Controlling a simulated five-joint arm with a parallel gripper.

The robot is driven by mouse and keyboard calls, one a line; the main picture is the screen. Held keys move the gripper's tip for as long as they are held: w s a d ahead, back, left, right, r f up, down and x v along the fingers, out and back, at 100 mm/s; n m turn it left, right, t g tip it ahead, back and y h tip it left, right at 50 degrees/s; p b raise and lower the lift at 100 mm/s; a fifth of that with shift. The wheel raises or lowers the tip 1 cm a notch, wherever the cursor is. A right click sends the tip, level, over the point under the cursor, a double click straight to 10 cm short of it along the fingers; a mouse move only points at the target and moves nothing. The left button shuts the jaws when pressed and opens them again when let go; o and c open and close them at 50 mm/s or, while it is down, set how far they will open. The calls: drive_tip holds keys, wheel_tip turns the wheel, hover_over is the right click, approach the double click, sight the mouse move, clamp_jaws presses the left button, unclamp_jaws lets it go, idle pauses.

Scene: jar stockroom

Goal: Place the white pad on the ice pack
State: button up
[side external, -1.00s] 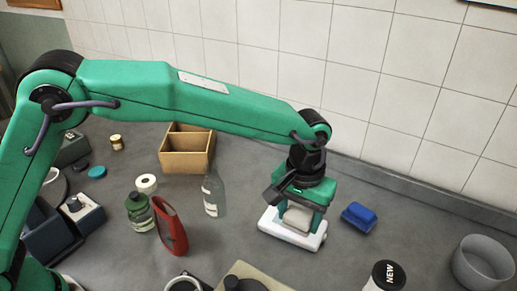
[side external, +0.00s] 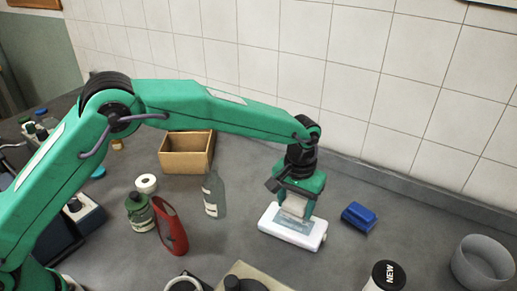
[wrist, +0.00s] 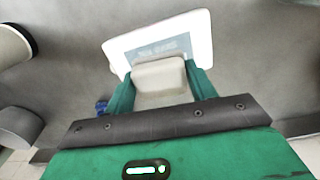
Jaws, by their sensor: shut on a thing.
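The ice pack (side external: 292,229) is a white, rounded flat block with a grey-blue label on top. It lies flat on the grey counter below my gripper, and it also shows at the top of the wrist view (wrist: 196,32). My gripper (side external: 294,208) points down and is shut on the white pad (side external: 295,205), an off-white cushion-like block. In the wrist view the pad (wrist: 158,76) sits between the two green fingers, over the near part of the ice pack. The pad appears raised above the ice pack, with the label showing below it; the exact gap is hard to judge.
A blue block (side external: 359,217) lies just right of the ice pack. A clear bottle (side external: 214,195), red container (side external: 170,228) and wooden box (side external: 187,156) stand to the left. A black-lidded "NEW" jar (side external: 388,275) and grey bowl (side external: 482,262) are at right.

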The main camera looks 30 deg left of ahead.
sight(295, 212)
drive_tip(key=shift+f, duration=1.65)
drive_tip(key=shift+f, duration=0.15)
drive_tip(key=o, duration=1)
drive_tip(key=shift+c, duration=0.2)
wheel_tip(295, 212, up, 12)
drive_tip(key=shift+r, duration=0.2)
